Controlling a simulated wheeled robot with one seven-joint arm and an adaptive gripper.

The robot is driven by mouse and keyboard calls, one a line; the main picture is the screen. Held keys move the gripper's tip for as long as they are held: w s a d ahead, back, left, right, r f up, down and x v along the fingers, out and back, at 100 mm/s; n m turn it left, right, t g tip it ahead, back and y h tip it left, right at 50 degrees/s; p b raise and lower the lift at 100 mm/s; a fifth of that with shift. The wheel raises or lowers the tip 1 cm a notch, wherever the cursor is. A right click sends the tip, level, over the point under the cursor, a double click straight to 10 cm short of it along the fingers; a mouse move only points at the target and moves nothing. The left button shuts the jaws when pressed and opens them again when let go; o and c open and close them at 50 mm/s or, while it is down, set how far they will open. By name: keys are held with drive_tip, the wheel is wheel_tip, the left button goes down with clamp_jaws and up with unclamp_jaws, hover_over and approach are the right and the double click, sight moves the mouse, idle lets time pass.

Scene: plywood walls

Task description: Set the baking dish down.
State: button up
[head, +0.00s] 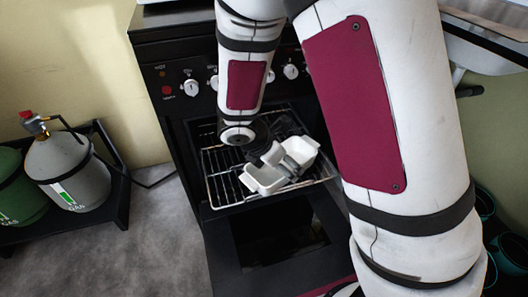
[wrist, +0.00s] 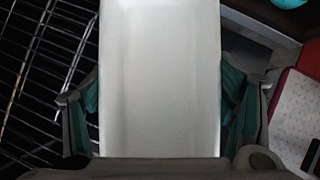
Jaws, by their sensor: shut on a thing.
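The white baking dish (head: 264,180) is at the oven rack (head: 222,190), inside the open front of the black oven. My gripper (head: 285,163) is shut on the dish and covers its middle in the head view. In the wrist view the dish (wrist: 160,70) fills the centre, with one finger of my gripper (wrist: 160,95) against each long side. Rack wires show to the left of the dish there. I cannot tell whether the dish touches the rack or hangs just above it.
The oven door (head: 275,238) hangs open below the rack. Control knobs (head: 191,88) line the stove front above. Gas cylinders (head: 62,170) stand on a black stand at the left. Bare rack shows left of the dish. Dark teal pots (head: 507,252) sit at the far right.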

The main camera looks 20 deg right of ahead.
drive_tip(key=w, duration=0.3)
drive_tip(key=w+a+b, duration=0.1)
drive_tip(key=w, duration=0.3)
drive_tip(key=w+f, duration=0.1)
drive_tip(key=w, duration=0.2)
drive_tip(key=shift+w+a+b, duration=0.15)
drive_tip(key=shift+a+b, duration=0.1)
drive_tip(key=shift+b, duration=0.1)
drive_tip(key=shift+f+b, duration=1.2)
drive_tip(key=shift+f, duration=0.5)
drive_tip(key=shift+f, duration=0.1)
drive_tip(key=o, duration=1.7)
drive_tip(key=shift+o, duration=0.2)
